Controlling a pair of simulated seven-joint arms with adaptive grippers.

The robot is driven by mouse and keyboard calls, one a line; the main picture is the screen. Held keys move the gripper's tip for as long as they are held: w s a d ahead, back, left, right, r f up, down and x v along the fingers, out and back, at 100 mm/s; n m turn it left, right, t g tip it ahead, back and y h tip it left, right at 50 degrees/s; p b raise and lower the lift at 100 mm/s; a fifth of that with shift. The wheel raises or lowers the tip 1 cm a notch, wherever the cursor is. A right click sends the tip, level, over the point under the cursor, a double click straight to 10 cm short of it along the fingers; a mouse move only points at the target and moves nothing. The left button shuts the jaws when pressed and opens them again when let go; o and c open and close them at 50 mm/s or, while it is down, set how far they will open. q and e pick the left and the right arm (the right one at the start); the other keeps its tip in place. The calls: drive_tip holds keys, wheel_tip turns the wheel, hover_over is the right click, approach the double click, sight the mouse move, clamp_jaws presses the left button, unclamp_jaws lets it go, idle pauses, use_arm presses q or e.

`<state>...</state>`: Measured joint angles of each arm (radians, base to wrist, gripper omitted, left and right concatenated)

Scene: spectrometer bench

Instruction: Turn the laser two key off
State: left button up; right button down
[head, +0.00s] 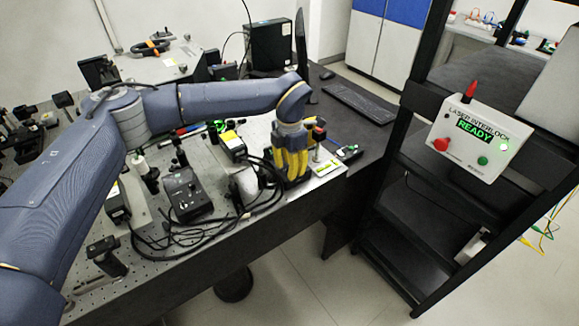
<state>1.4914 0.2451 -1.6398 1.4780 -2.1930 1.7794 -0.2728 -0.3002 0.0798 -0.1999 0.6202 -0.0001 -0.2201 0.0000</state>
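My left gripper (291,172) has yellow fingers that point down over the right end of the optical bench. Its fingertips are close to the bench top, next to black cables and a small post with a red top (319,133). The gap between the fingers is hard to see, and I cannot tell whether they hold anything. A black controller box (186,194) with knobs sits on the bench left of the gripper. A black box with a yellow label (232,146) stands nearer the gripper. I cannot make out which key belongs to laser two. My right gripper is not in view.
The perforated bench (205,240) carries loose black cables (200,246) and several optics. A white interlock box (478,137) reading "LASER INTERLOCK READY" hangs on a black rack at right. A keyboard (362,104) lies on the dark desk behind.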

use_arm(q)
clamp_jaws()
idle(0.3)
drive_tip(key=n, duration=0.7)
drive_tip(key=shift+n, duration=0.4)
drive_tip(key=n, duration=0.5)
drive_tip(key=shift+n, duration=2.5)
